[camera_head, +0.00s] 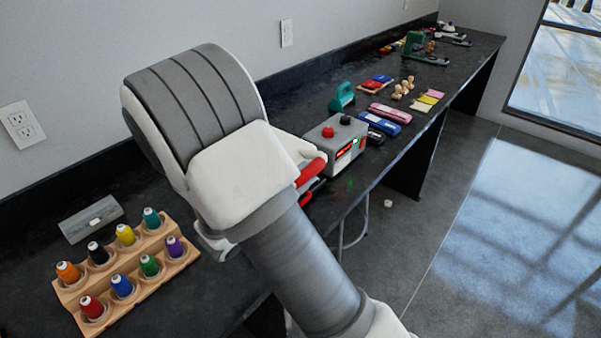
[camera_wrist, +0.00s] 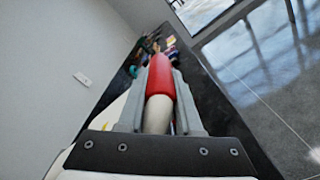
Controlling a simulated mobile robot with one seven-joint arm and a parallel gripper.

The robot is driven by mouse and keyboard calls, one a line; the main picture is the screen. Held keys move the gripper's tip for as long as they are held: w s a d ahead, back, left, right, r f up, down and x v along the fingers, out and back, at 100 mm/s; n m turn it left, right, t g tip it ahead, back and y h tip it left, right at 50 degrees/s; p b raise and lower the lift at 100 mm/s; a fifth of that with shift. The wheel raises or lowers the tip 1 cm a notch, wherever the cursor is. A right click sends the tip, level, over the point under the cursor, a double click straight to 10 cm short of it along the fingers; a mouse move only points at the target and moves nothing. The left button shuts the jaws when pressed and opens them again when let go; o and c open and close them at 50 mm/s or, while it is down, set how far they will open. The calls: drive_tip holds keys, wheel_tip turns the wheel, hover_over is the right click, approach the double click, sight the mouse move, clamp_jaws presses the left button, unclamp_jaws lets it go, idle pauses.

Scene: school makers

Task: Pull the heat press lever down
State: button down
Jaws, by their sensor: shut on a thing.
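The heat press shows in the head view as a grey control box (camera_head: 337,143) with a red and a black knob and a lit red display, on the dark counter. The lever's red grip (camera_head: 312,172) sticks out just left of the box, beyond my arm. In the wrist view the red lever grip (camera_wrist: 161,78) and its pale shaft lie between the two grey fingers of my gripper (camera_wrist: 160,90). My gripper is shut on the lever. In the head view my arm hides my gripper and most of the press.
A wooden rack (camera_head: 72,291) of coloured thread spools stands at the left of the counter (camera_head: 290,92). A grey block (camera_head: 90,219) lies behind it. A green tool (camera_head: 342,97) and blue and pink staplers (camera_head: 390,113) lie beyond the box.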

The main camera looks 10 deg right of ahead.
drive_tip(key=shift+f+b, duration=0.35)
drive_tip(key=shift+f, duration=0.2)
drive_tip(key=shift+s+f, duration=0.15)
drive_tip(key=shift+f, duration=0.15)
drive_tip(key=c, duration=0.6)
unclamp_jaws()
drive_tip(key=shift+r, duration=0.1)
drive_tip(key=shift+a, duration=0.15)
drive_tip(key=shift+a+r, duration=0.1)
drive_tip(key=shift+a, duration=0.15)
drive_tip(key=p+v, duration=0.1)
drive_tip(key=v, duration=1.5)
drive_tip(key=shift+s+a, duration=0.25)
drive_tip(key=shift+s, duration=0.05)
